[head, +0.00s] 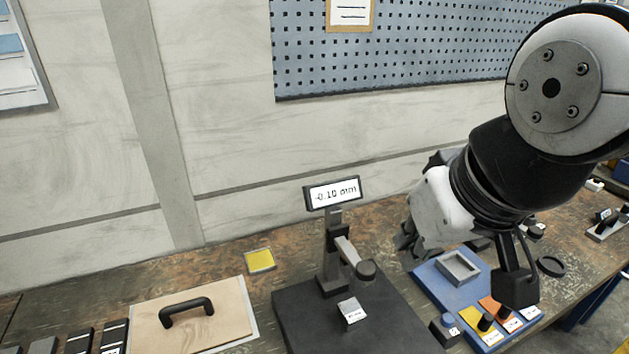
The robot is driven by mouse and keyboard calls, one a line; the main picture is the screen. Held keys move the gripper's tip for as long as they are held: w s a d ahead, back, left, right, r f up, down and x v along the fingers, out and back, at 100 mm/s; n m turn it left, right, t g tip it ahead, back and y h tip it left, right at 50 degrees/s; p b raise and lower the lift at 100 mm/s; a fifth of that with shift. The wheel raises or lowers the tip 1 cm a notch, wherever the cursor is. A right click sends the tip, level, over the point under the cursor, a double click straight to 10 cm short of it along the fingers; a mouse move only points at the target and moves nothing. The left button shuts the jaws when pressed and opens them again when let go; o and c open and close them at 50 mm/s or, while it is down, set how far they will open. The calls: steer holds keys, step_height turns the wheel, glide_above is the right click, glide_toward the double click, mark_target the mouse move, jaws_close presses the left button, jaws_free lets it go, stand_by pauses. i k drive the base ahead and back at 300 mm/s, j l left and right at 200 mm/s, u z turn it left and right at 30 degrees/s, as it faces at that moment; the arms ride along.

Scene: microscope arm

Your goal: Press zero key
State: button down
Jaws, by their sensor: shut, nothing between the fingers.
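A display (332,193) on a dark stand reads what looks like "-0.10 mm". The stand rises from a dark base plate (300,309) with a post and a short arm. A small light block with a label (351,313) sits on the plate below the arm. I cannot pick out which part is the zero key. My gripper (405,243) is shut and empty, to the right of the stand and apart from it, above the bench. Its tips are small and partly hidden by my wrist.
A blue tray (428,278) at right holds a grey open box (459,268) and coloured pads with black knobs. A wooden board with a black handle (187,312) lies at left. A yellow pad (259,260) lies behind it. A pegboard (400,50) hangs on the wall.

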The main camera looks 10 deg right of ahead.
mark_target(447, 320)
steer(key=k+z, duration=0.1)
steer(key=z, duration=0.25)
steer(key=k+l+z, duration=0.1)
steer(key=z, duration=0.25)
